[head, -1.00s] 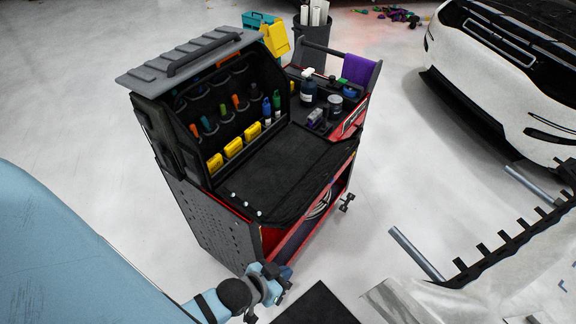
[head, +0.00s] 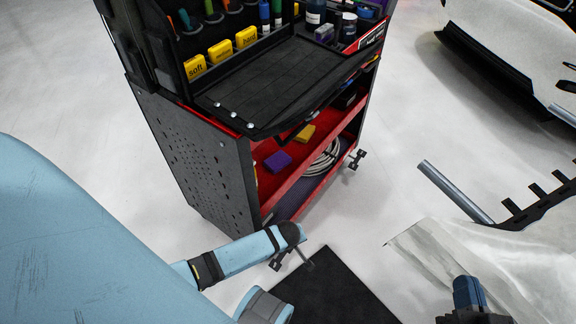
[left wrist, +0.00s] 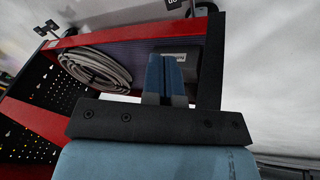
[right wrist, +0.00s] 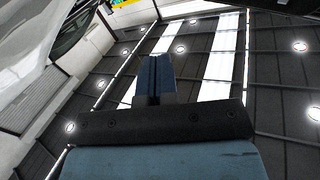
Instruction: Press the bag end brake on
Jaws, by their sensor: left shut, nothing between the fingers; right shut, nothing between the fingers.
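The tool cart's right caster, with dark pedal-like parts (head: 355,159), stands on the floor. Another dark caster-like part (head: 277,263) shows at the near left corner. I cannot tell which one is the bag end brake, or whether either is pressed. My left arm reaches low to the near left corner; its fingertips are not clear in the head view. In the left wrist view my left gripper (left wrist: 165,75) is shut and empty, facing the cart's lower shelf. My right gripper (head: 467,288) is shut and empty at lower right, pointing up; its fingers also show in the right wrist view (right wrist: 154,78).
The cart (head: 200,165) has a perforated side and a red lower shelf with a coiled hose (head: 322,160), a purple block (head: 278,161) and a yellow block (head: 305,134). A black mat (head: 330,290) lies in front. A pale sheet (head: 440,255) and white car (head: 500,45) are right.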

